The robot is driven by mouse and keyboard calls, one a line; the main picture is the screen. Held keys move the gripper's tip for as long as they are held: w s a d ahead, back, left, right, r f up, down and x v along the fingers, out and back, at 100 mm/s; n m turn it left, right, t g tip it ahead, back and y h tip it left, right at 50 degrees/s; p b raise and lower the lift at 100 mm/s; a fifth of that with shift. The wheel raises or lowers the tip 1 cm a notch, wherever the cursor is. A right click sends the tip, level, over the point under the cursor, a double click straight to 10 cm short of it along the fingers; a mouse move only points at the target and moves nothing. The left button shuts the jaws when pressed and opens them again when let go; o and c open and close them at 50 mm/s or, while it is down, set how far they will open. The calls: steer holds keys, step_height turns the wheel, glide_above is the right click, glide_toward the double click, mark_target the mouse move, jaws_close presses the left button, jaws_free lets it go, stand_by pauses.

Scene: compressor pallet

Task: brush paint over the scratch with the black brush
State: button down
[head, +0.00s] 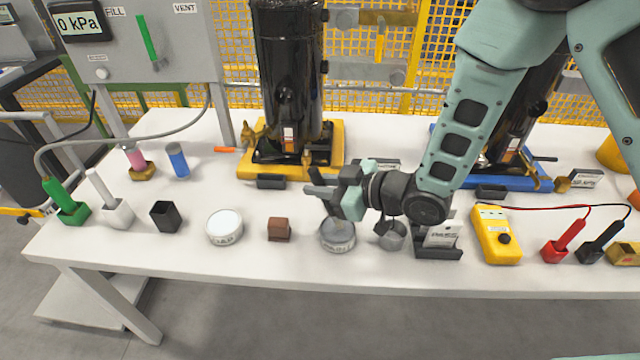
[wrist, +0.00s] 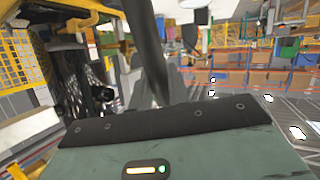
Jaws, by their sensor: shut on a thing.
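My gripper (head: 322,190) is shut on the black brush (head: 330,207), which hangs with its lower end down at the grey-filled round tin (head: 338,247). I cannot tell whether the bristles are in the tin or above it. In the wrist view the brush (wrist: 148,50) is a dark rod running up from between the fingers. The black square holder (head: 165,217) at the left stands empty. A black compressor (head: 287,65) stands on a yellow pallet base (head: 250,172) behind my gripper, and another stands behind my arm. I cannot make out a scratch.
A white-filled tin (head: 224,227) and a brown block (head: 279,229) are left of the grey tin. A small grey cup (head: 391,237), a card stand (head: 440,240) and a yellow meter (head: 497,235) are to the right. Green and white holders stand far left.

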steer(key=shift+f+b, duration=0.4)
steer(key=shift+f, duration=0.05)
stand_by(1.5)
steer(key=shift+r+p, duration=2.4)
steer(key=shift+r, duration=1.2)
